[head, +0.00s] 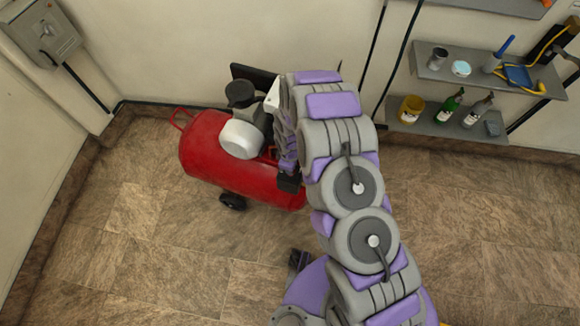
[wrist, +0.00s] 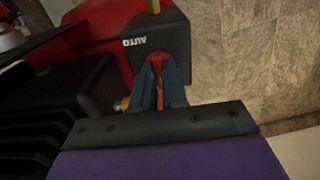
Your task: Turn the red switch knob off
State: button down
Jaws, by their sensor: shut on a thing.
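The red switch knob (wrist: 157,68) shows in the wrist view, on top of a black switch box (wrist: 160,32) marked AUTO. My gripper (wrist: 158,78) is shut on the knob, with one blue-grey finger on each side of it. Much of the knob is hidden between the fingers. In the head view the red compressor (head: 212,160) stands on the floor left of my arm. My gripper (head: 289,183) is at its right end there, and the knob is hidden from that view.
A grey electrical box (head: 44,32) hangs on the left wall. Two shelves with bottles, cans and tools, the lower shelf (head: 407,123) among them, are on the wall at right. The tiled floor (head: 150,270) is clear in front of the compressor.

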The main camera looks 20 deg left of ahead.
jog(key=c, duration=1.2)
grip_release()
jog(key=shift+f, duration=0.1)
jog(key=shift+o, duration=0.2)
notch_tip(320, 180, up, 17)
jog(key=p, duration=0.4)
jog(key=shift+w, duration=0.1)
